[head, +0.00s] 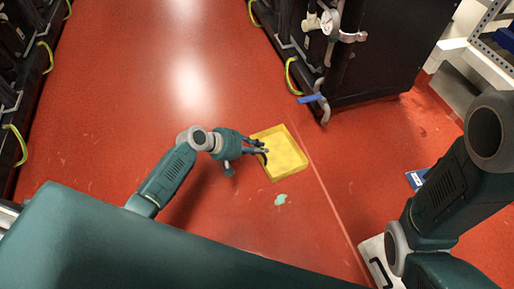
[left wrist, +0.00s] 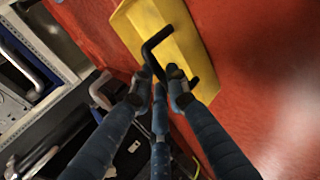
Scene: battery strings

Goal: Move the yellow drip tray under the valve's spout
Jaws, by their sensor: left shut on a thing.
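The yellow drip tray (head: 283,153) is on the red floor near the middle of the head view, left of a pale floor line. My left gripper (head: 264,151) is at its left side. In the left wrist view the tray (left wrist: 190,40) has a black bar handle (left wrist: 155,42), and my left gripper's fingers (left wrist: 159,88) are shut on that handle. A pipe fitting with a round gauge (head: 329,22) is on the end of the black cabinet. Below it is a low valve (head: 322,104) with a blue lever (head: 311,98), above and right of the tray. My right gripper is out of view.
The black cabinet (head: 375,60) stands at upper right, with white shelving (head: 468,45) beyond. A blue-and-white item (head: 415,179) lies on the floor at right. The aisle at upper left is clear.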

